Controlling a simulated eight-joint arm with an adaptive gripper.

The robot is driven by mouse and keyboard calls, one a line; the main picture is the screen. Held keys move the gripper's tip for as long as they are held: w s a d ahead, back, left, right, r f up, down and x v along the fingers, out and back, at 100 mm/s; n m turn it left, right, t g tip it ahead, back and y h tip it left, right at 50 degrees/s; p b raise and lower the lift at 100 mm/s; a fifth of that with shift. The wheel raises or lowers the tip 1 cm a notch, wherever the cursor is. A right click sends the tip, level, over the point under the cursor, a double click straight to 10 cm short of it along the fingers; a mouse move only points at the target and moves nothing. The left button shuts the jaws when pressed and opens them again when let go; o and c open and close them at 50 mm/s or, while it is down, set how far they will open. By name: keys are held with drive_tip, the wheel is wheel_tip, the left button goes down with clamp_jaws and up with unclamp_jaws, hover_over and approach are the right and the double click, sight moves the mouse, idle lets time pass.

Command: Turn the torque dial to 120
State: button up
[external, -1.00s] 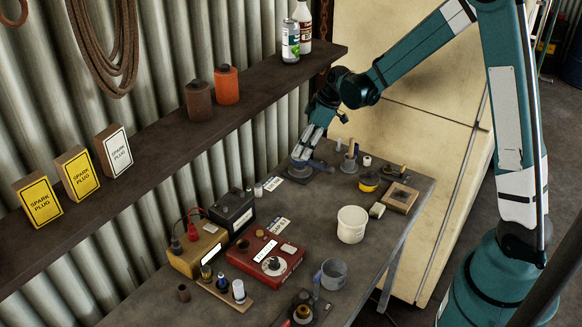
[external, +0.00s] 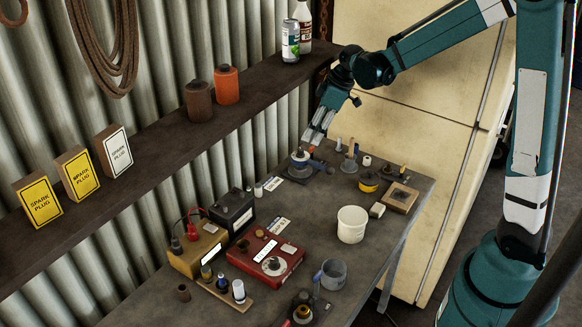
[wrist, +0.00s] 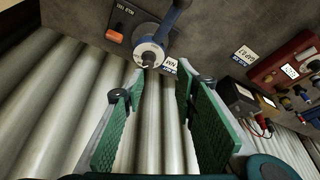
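A round dial with a pale ring (wrist: 149,54) and a blue handle (wrist: 175,18) stands on a dark base near the table's back edge. In the external view the same blue-handled dial unit (external: 301,160) is at the far end of the table. Its setting is too small to read.
A red box with a knob (external: 268,257), a black battery (external: 233,213), a white bucket (external: 351,225) and a grey mug (external: 333,274) stand nearer the front. A wooden frame (external: 400,196) is at right. A shelf (external: 150,165) runs along the corrugated wall. The table's middle has bare room.

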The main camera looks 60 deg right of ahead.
drive_tip(key=s+a+r+m+h+b, duration=0.1)
drive_tip(key=s+a+r+m, duration=0.1)
drive_tip(key=s, duration=0.4)
drive_tip(key=s+a+r+m+t, duration=0.1)
drive_tip(key=s+a+r+m, duration=0.1)
drive_tip(key=s+a, duration=0.3)
drive_tip(key=s+a+r+m+t+h+b, duration=0.1)
drive_tip(key=s+a+r+m, duration=0.1)
drive_tip(key=s+a+r, duration=0.2)
drive_tip(key=shift+s+a+r+h+b, duration=0.3)
drive_tip(key=shift+s+a, duration=0.4)
drive_tip(key=shift+s, duration=0.65)
idle(0.4)
idle(0.5)
drive_tip(key=w+d+f+n+p, duration=0.1)
drive_tip(key=w+d+f+p, duration=0.1)
drive_tip(key=w, duration=0.4)
drive_tip(key=w+d+f+n+g+y+p, duration=0.1)
drive_tip(key=w+d+f+n+p, duration=0.1)
drive_tip(key=w+d+f, duration=0.2)
drive_tip(key=w+d+f+n+y+p, duration=0.1)
drive_tip(key=w+d+f+n+p, duration=0.1)
drive_tip(key=w+d, duration=0.6)
drive_tip(key=shift+w+f+g, duration=0.4)
drive_tip(key=shift+w+f, duration=0.35)
drive_tip(key=shift+f, duration=0.1)
